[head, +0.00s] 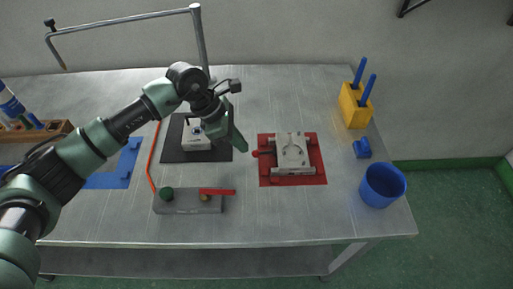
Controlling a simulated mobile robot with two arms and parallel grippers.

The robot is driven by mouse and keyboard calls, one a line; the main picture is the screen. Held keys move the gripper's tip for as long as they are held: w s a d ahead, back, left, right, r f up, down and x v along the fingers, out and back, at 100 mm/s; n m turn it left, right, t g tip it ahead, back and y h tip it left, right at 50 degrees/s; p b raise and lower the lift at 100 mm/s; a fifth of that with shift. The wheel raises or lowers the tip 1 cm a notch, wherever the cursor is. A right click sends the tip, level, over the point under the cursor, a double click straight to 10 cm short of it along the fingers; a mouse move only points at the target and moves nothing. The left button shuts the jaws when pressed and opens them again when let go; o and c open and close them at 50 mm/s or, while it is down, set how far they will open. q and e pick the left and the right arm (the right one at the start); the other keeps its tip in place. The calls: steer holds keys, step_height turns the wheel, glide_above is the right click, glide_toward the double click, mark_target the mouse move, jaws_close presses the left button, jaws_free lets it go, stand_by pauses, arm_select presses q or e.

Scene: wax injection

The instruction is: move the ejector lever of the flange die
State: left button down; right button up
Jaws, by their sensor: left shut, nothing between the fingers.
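A grey die (292,151) lies on the red mat (318,180) right of the table's middle. A red lever or knob (257,153) sticks out on its left side. Another light grey die (196,138) lies on the black mat (171,155) and is partly hidden by my left arm. I cannot tell for certain which one is the flange die. My left gripper (241,147) is shut and empty. It points down between the two mats, a little left of the red knob and seemingly apart from it. My right gripper is not in view.
A grey box (180,206) with a green knob and red handle stands in front, with an orange hose. A blue cup (382,185), a small blue block (362,148) and a yellow holder (354,106) stand at right. A wooden rack (50,129) stands at left.

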arm_select(q)
steer(key=shift+a+r, duration=0.1)
steer(key=shift+a, duration=0.2)
steer(key=shift+r, duration=0.3)
steer(key=b+v, duration=0.1)
steer(key=v, duration=0.6)
steer(key=shift+a+b, duration=0.15)
steer(key=shift+b, duration=0.25)
steer(key=shift+r, duration=0.1)
